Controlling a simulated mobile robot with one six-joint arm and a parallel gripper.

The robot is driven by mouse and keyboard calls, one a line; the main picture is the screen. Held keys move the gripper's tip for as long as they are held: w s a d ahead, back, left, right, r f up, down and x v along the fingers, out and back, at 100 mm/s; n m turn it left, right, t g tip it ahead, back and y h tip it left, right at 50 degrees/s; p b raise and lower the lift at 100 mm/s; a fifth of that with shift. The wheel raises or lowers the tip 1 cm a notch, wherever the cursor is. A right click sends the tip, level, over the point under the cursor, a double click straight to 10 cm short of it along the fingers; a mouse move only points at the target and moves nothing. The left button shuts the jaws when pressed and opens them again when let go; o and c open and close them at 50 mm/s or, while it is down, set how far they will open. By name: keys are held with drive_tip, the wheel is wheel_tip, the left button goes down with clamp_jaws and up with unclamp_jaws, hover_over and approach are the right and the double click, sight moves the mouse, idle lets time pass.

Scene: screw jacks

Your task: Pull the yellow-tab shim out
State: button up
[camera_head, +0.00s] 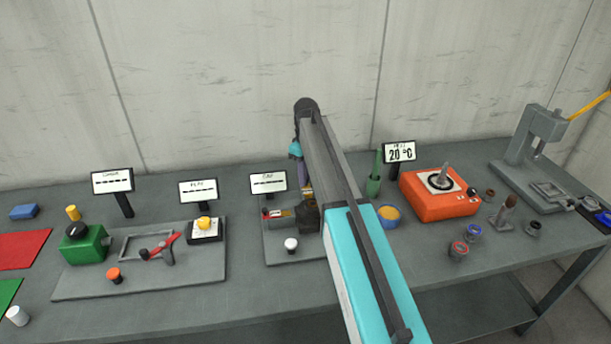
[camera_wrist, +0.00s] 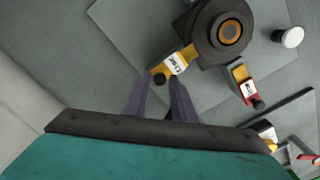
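The yellow-tab shim (camera_wrist: 176,64) has a white label and a dark knob at its outer end. Its other end goes in at the dark round screw jack (camera_wrist: 204,35), which has a brass-coloured centre. A red-tab shim (camera_wrist: 245,84) sticks out of the jack's other side. My gripper (camera_wrist: 161,80) is open; its two purple fingers appear on either side of the yellow tab's dark knob. I cannot tell whether they touch it. In the head view the jack (camera_head: 306,216) is partly hidden by my arm, with a bit of yellow (camera_head: 307,191) beside it.
The jack's grey plate (camera_head: 285,251) carries a white knob (camera_head: 291,244), with a display (camera_head: 268,182) behind. To the left is a plate with a green box (camera_head: 85,244). To the right stand a yellow-filled bowl (camera_head: 389,214) and an orange box (camera_head: 439,196).

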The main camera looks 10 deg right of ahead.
clamp_jaws()
drive_tip(key=shift+w, duration=0.1)
drive_tip(key=shift+w+r, duration=0.1)
drive_tip(key=shift+w, duration=1.75)
drive_tip(key=shift+o, duration=1.9)
unclamp_jaws()
drive_tip(key=shift+w, duration=0.1)
drive_tip(key=shift+b, duration=0.35)
wheel_tip(320, 180, up, 14)
drive_tip(key=b, duration=0.4)
